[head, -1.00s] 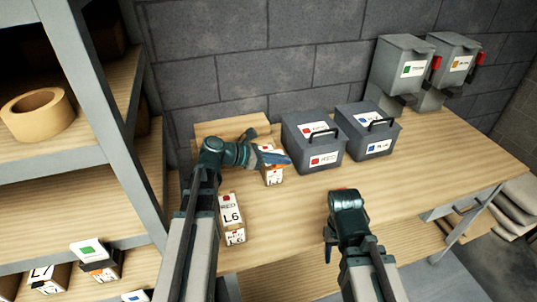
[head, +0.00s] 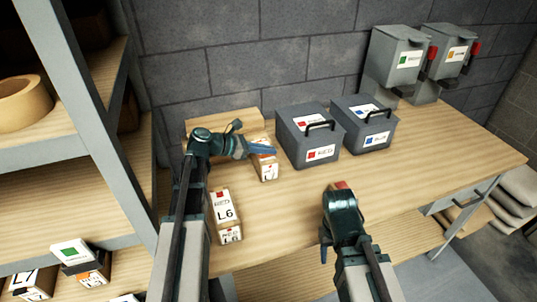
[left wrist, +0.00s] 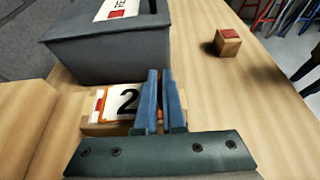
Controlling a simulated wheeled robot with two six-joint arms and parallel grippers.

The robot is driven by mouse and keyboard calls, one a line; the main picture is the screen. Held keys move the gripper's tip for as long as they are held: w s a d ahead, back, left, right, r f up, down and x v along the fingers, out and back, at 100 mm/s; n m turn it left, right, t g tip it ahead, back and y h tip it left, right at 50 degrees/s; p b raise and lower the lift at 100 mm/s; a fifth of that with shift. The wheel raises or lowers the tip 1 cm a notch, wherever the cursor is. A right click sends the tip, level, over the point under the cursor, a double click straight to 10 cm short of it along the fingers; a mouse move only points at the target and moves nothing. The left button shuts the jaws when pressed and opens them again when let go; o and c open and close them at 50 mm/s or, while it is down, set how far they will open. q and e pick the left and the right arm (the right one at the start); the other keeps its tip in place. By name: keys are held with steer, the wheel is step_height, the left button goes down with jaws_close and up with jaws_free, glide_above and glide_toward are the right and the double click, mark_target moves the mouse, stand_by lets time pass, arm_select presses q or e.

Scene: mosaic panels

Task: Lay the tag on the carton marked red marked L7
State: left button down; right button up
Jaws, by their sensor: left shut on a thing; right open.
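My left gripper (head: 262,150) is shut at the small carton (head: 265,168) beside the grey boxes. In the left wrist view its blue fingers (left wrist: 160,100) nearly meet, with a thin reddish strip between them, apparently the tag, mostly hidden. Behind the fingers the carton (left wrist: 100,128) shows a white label with a "2"; the rest is covered. In the head view its front label begins with "L". Another carton (head: 224,206), marked red and L6, stands nearer on the bench. My right gripper (head: 340,188) is open and empty over the bench's front.
Two grey lidded boxes (head: 309,134) (head: 367,122) with red and blue labels stand behind. Two bins (head: 402,58) (head: 447,60) stand at the back right. A red-topped wooden block (left wrist: 228,42) shows beyond. A shelf rack (head: 70,105) is at left.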

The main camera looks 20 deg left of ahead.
arm_select(q)
steer(key=shift+r, duration=0.15)
steer(key=c, duration=1.5)
jaws_free()
steer(key=shift+f, duration=0.25)
steer(key=o, duration=0.5)
steer(key=shift+r, duration=0.1)
steer(key=shift+r, duration=0.2)
steer(key=p+v, duration=0.3)
steer(key=v, duration=0.4)
steer(key=shift+s+a, duration=0.15)
steer(key=shift+a, duration=0.05)
